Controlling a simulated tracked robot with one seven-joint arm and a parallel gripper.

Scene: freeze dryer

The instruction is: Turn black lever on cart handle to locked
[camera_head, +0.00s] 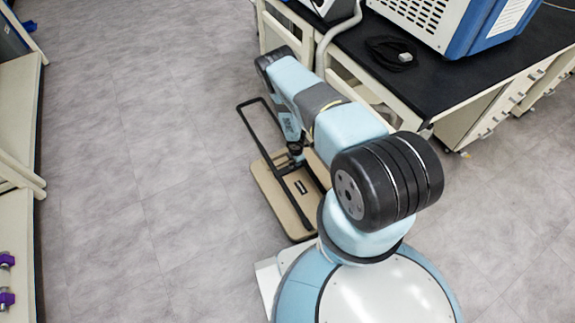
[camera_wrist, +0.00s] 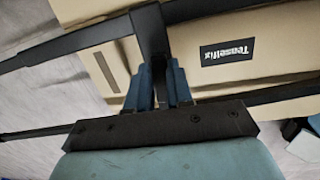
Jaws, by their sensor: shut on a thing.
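The cart has a beige platform (camera_head: 272,200) and a black folding handle frame (camera_head: 252,117), low over the floor below my arm. In the wrist view, my gripper (camera_wrist: 160,78) has its two blue fingers shut around a short black bar (camera_wrist: 152,35) that joins the handle frame (camera_wrist: 95,37). I cannot tell for sure whether this bar is the black lever, nor its locked mark. The beige platform (camera_wrist: 112,62) with a black "Teaselfix" label (camera_wrist: 228,52) lies behind it. In the head view my gripper (camera_head: 295,152) is small and partly hidden by my arm.
A lab bench (camera_head: 450,85) with a black top stands right of the cart, close to my arm. A blue and white machine (camera_head: 460,20) and a coiled black cable (camera_head: 390,52) are on it. Shelves (camera_head: 15,180) line the left edge. The grey floor (camera_head: 140,150) between is clear.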

